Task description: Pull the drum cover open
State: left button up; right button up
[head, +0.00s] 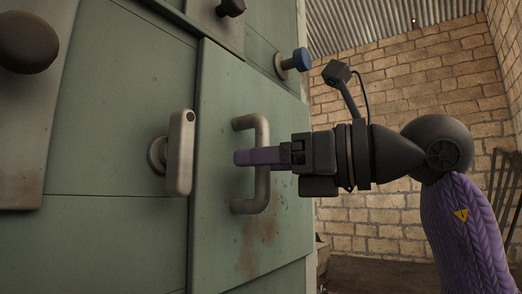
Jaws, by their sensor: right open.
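I cannot tell if the fingers touch the bar. My left gripper is not in view.
A pale metal latch (181,152) is mounted left of the cover. A dark round knob (27,42) is at the far left.

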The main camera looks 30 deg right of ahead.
jog(key=shift+a, duration=0.25)
jog(key=shift+d, duration=0.1)
grip_shut()
dwell(1.2)
